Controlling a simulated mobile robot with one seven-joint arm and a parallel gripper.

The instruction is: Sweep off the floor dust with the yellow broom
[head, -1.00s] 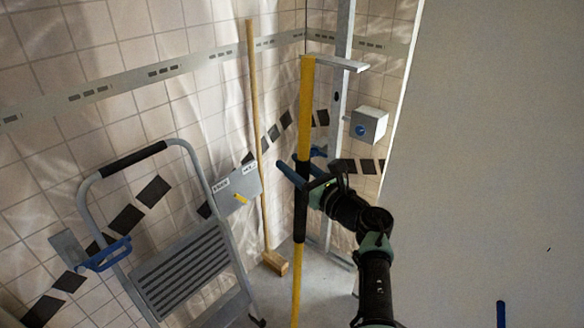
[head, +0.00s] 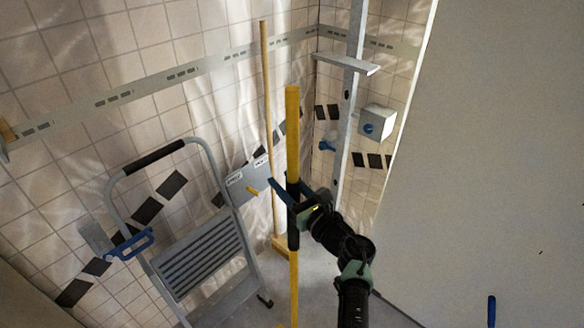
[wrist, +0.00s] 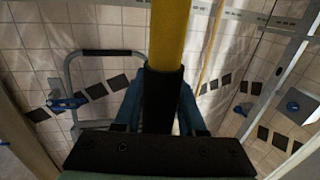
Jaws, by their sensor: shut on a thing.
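The yellow broom (head: 292,140) stands nearly upright in front of me in the head view. My gripper (head: 290,192) is shut on the black grip section of its handle, with blue fingers on both sides. In the wrist view the yellow handle (wrist: 169,35) rises from the black grip between the fingers of my gripper (wrist: 160,100). The broom's lower end runs out of the bottom of the head view, so its head is hidden. No dust can be made out on the grey floor (head: 325,290).
A grey step ladder (head: 205,258) stands left of the broom. A wooden-handled broom (head: 268,100) leans in the tiled corner behind. A metal post (head: 350,120) and a grey box (head: 377,122) are at the back right. A large pale panel (head: 490,150) fills the right side.

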